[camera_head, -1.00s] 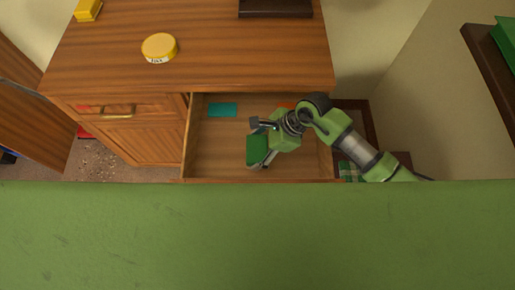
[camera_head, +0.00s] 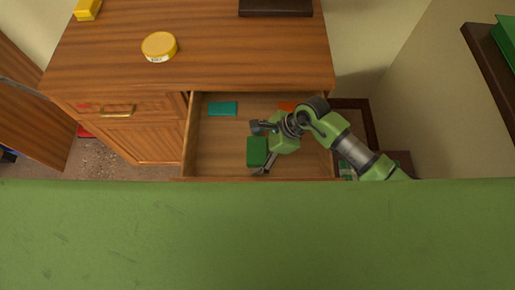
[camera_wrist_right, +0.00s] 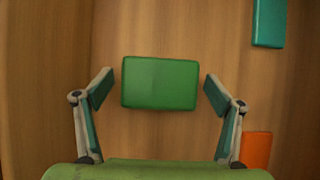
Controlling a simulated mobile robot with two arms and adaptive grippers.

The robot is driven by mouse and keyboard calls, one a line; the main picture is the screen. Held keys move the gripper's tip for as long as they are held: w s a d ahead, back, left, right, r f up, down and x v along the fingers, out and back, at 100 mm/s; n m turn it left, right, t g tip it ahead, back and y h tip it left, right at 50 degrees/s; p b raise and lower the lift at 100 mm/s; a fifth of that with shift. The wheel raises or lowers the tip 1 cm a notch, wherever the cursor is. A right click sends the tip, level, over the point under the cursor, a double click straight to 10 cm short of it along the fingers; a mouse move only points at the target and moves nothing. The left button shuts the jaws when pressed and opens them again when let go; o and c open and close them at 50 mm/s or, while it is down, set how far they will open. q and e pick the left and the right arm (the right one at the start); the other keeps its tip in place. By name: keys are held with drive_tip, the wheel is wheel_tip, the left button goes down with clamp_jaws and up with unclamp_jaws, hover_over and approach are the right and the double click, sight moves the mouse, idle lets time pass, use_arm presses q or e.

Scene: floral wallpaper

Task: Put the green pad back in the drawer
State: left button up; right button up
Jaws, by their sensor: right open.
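The green pad (camera_head: 257,151) lies inside the open drawer (camera_head: 222,160), seemingly flat on its wooden floor. My right gripper (camera_head: 260,148) is over the drawer with its fingers spread. In the right wrist view the pad (camera_wrist_right: 160,83) sits between the two open fingertips (camera_wrist_right: 159,91), with a visible gap on each side. My left gripper is not in view.
A teal pad (camera_head: 222,109) lies at the drawer's back left, and an orange item (camera_head: 286,106) lies at the back right, partly behind my arm. A yellow round tin (camera_head: 159,46) stands on the cabinet top (camera_head: 230,60).

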drive_tip(key=v, duration=1.2)
drive_tip(key=shift+b, duration=0.3)
drive_tip(key=shift+a+r, duration=0.1)
